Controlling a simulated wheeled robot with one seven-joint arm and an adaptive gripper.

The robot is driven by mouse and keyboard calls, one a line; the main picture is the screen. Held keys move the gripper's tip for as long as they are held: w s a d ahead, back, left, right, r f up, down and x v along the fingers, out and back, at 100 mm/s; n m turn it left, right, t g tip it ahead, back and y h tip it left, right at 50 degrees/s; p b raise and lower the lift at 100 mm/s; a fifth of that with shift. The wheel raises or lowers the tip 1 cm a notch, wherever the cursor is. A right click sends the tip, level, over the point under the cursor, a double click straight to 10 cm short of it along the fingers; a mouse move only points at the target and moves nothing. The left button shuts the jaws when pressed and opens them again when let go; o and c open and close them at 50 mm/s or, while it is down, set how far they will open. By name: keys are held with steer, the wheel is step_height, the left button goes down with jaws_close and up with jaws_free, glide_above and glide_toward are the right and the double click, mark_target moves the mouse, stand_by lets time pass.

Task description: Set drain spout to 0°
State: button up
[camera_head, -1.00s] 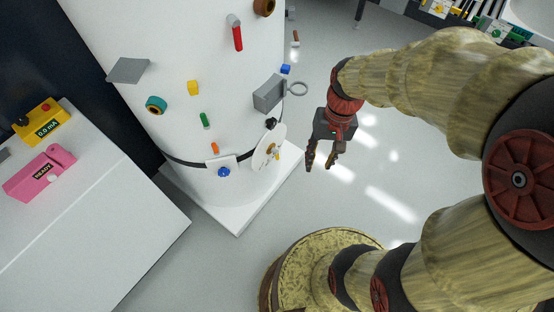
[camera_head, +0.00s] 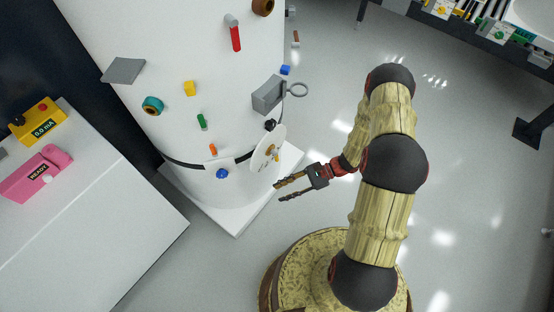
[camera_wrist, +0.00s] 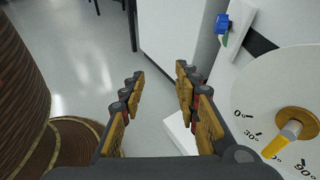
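The drain spout is a brass hub with a yellow-tipped pointer (camera_wrist: 283,138) in front of a white dial disc (camera_wrist: 297,80) at the right of the wrist view. The dial carries printed angles, with 0° and 30° readable. The pointer slants down-left, past 30°, near a partly hidden mark.
The white tank (camera_head: 185,45) bears several coloured fittings, including a blue knob (camera_head: 222,173) and a grey box with a ring (camera_head: 268,95). A white bench (camera_head: 90,220) with pink and yellow devices stands left.

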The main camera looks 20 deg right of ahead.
step_height(320, 180, down, 7)
steer(key=w+a+m+t+y, duration=0.1)
steer(key=w+m+t, duration=0.1)
steer(key=m+t, duration=0.2)
steer(key=m+t+h, duration=0.5)
steer(key=m+t, duration=0.2)
steer(key=t, duration=0.4)
glide_toward(278, 160)
steer(key=x, duration=0.4)
steer(key=shift+b+x, duration=1.05)
steer(key=shift+x, duration=2.3)
steer(key=shift+r, duration=0.1)
steer(key=c, duration=0.8)
steer(key=shift+n, duration=0.3)
jaws_close()
